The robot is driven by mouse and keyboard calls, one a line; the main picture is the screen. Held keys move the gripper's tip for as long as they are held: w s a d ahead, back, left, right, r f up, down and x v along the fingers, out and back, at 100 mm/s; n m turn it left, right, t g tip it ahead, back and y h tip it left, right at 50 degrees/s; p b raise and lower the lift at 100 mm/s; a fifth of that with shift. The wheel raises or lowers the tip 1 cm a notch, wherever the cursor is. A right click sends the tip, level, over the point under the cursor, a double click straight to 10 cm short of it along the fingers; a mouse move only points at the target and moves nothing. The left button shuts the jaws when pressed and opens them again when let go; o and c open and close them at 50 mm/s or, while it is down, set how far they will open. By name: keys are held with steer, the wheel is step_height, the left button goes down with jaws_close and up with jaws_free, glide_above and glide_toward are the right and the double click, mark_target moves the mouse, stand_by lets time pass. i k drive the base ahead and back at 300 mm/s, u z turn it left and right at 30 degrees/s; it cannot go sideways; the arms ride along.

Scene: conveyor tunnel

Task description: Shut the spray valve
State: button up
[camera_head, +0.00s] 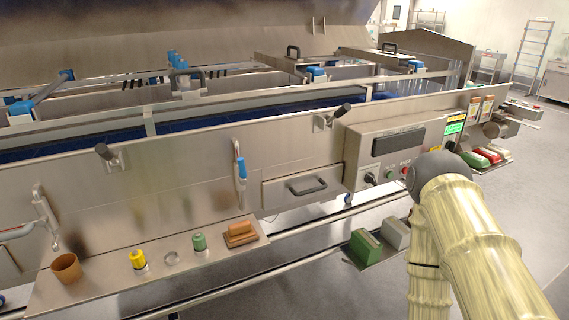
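No part carries a readable label naming it the spray valve. A blue-handled lever (241,167) on a metal fitting stands upright on the steel front panel, near the middle, and may be the valve. Two black-gripped handles stick out from the same panel, one at the left (105,152) and one farther right (341,111). My arm, in a pale yellow sleeve with a dark grey joint, rises at the lower right. My gripper is not in view. My arm hides part of the panel and floor at the right.
A shelf (105,280) along the front holds a brown cup (66,267), a yellow container (138,259), a green container (199,242) and a brown block (240,233). A control box (385,150) and a drawer (303,187) are on the front. Green and grey boxes stand low, near my arm.

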mark_target(242, 170)
steer(key=z, duration=1.35)
steer(key=i, duration=0.85)
steer(key=u, duration=1.85)
